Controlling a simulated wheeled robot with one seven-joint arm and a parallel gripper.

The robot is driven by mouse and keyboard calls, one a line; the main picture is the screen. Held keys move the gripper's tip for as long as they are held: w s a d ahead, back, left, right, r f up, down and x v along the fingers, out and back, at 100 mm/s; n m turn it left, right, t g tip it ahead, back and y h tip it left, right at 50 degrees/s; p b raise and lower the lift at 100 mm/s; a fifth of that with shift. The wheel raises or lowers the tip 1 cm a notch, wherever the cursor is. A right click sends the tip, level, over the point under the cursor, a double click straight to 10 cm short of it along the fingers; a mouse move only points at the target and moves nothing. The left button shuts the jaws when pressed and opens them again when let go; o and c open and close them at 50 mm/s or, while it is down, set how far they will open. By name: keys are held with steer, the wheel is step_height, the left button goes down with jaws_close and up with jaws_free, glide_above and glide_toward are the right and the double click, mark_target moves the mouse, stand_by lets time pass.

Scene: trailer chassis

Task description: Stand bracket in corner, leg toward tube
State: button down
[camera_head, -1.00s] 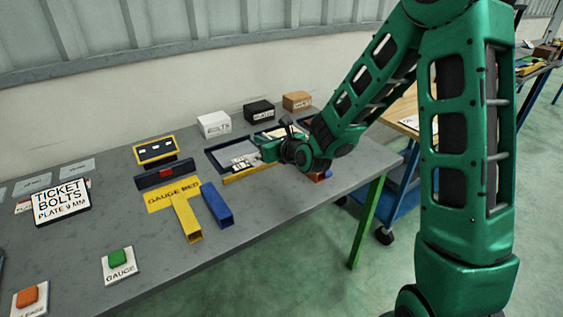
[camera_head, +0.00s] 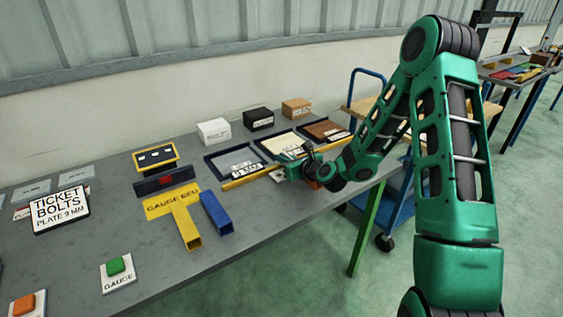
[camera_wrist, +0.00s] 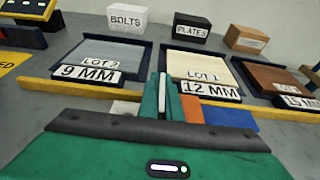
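I cannot surely pick out the bracket. The yellow gauge bed (camera_head: 158,207) lies on the bench with a dark blue fence (camera_head: 150,187) along its back. A yellow tube (camera_head: 186,228) and a blue tube (camera_head: 216,212) lie in front of it. My gripper (camera_head: 284,166) is low over the bench in front of the trays, well right of the gauge bed. In the wrist view its fingers (camera_wrist: 162,96) are close together with a thin pale strip between them. I cannot tell whether that strip is held. An orange piece (camera_wrist: 191,108) and a blue piece (camera_wrist: 228,116) show beside the fingers.
Trays of plates marked 9 mm (camera_wrist: 90,72), 12 mm (camera_wrist: 211,88) and 15 mm stand behind a yellow rail (camera_wrist: 60,89). White (camera_head: 213,131), black (camera_head: 259,119) and tan boxes (camera_head: 296,108) stand behind them. A green button (camera_head: 115,265) is at front left. A blue cart is to the right.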

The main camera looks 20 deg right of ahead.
steer(key=shift+f, duration=0.25)
steer(key=c, duration=2.3)
jaws_free()
steer(key=shift+f, duration=0.1)
steer(key=shift+o, duration=0.2)
steer(key=v, duration=1.2)
steer(key=shift+a, duration=0.1)
